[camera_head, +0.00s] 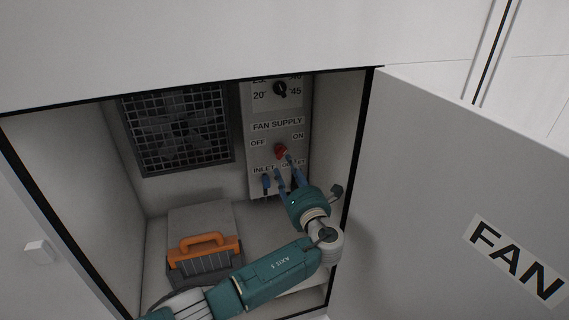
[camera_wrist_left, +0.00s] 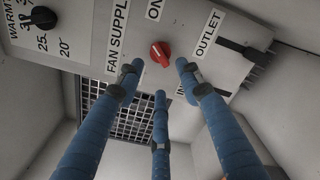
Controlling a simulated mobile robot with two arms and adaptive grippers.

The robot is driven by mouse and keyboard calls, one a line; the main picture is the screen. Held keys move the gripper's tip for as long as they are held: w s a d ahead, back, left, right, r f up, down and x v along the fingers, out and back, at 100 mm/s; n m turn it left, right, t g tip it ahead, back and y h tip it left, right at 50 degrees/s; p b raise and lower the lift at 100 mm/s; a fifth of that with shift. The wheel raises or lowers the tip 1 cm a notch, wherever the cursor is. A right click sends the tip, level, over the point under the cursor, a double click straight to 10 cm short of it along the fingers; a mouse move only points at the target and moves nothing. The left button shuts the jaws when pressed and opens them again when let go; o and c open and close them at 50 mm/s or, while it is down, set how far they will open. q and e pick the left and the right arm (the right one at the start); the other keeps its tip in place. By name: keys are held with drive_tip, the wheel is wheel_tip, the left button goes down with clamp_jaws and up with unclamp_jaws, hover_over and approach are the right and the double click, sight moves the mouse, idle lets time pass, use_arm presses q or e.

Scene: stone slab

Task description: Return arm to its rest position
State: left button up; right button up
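My left arm reaches into an open cabinet from the lower left in the head view. My left gripper (camera_head: 280,170) has blue fingers spread apart, with nothing between them. It is in front of the lower part of the control panel (camera_head: 255,105), just below the red fan supply knob (camera_head: 281,152). In the left wrist view the fingers of the gripper (camera_wrist_left: 160,80) are apart, and the red knob (camera_wrist_left: 160,53) shows beyond their tips, seemingly untouched. The knob sits between OFF and ON; its exact setting is hard to tell. My right gripper is not in view.
A grey box with an orange handle (camera_head: 203,243) stands on the cabinet floor, beside my forearm. A fan grille (camera_head: 178,128) is in the back wall. The open door marked FAN (camera_head: 440,190) is at the right. A temperature dial (camera_head: 280,88) is above the knob.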

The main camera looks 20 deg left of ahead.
use_arm(q)
drive_tip(key=shift+s+d, duration=0.4)
drive_tip(key=shift+s, duration=0.15)
drive_tip(key=shift+f, duration=0.1)
